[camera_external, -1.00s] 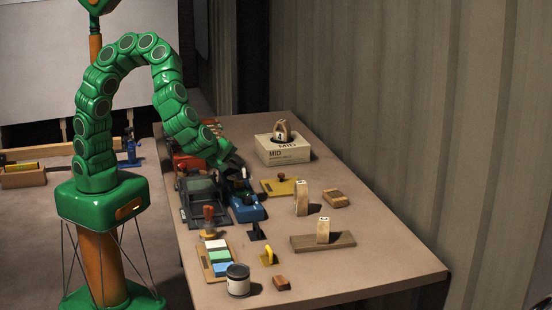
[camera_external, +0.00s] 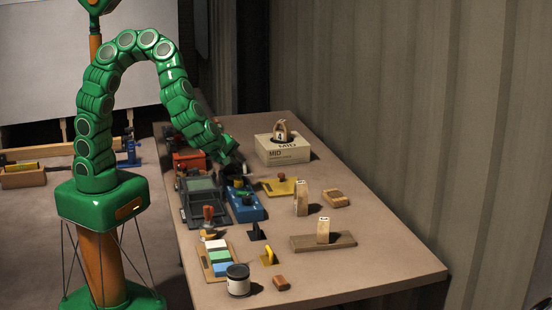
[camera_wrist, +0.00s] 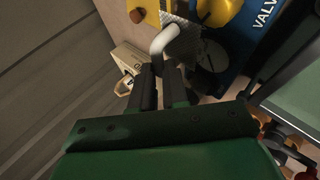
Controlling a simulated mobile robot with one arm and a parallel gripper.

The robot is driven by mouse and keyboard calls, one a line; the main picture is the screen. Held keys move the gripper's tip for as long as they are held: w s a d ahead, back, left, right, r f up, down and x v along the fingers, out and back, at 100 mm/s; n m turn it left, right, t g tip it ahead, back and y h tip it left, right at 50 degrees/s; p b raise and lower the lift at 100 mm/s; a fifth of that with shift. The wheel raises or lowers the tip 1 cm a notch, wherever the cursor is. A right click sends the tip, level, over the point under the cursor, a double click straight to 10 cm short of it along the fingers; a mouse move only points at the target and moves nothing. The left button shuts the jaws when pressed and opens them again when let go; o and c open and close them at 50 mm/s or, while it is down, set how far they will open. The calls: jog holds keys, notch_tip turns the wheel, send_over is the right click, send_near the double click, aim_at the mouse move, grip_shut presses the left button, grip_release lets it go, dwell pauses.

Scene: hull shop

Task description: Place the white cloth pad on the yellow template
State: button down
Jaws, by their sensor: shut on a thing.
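My gripper (camera_wrist: 160,72) is shut on the white curved handle (camera_wrist: 164,38) of the cloth pad. The pad (camera_wrist: 183,42) shows as a pale grey, textured patch beyond the handle in the wrist view. The yellow template (camera_wrist: 153,12) is a flat plate with a brown knob (camera_wrist: 137,16). In that view the pad overlaps its edge; I cannot tell whether they touch. In the external view, my gripper (camera_external: 235,172) is just left of the yellow template (camera_external: 271,188), near the back end of the blue valve box. The pad is hard to make out there.
The blue valve box (camera_external: 246,208) and a dark grey case (camera_external: 190,212) stand close by. The cream MID box (camera_external: 283,152) is behind the template. A wooden block (camera_external: 301,201) stands to its right. The table's right side has free room.

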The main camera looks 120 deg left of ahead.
jog(key=shift+w+a+f, duration=0.85)
jog(key=shift+w+a, duration=0.3)
jog(key=shift+w+a+f, duration=0.8)
jog(key=shift+w+a, duration=0.3)
jog(key=shift+a, duration=0.05)
jog(key=shift+w+a+f, duration=0.85)
jog(key=shift+w+a, duration=0.3)
jog(key=shift+w+a+f, duration=0.45)
jog(key=shift+w+a, duration=0.05)
jog(key=shift+w+a+f, duration=0.3)
jog(key=shift+w+f, duration=0.05)
jog(key=shift+f, duration=0.25)
jog(key=c, duration=1.1)
grip_release()
jog(key=shift+r, duration=0.1)
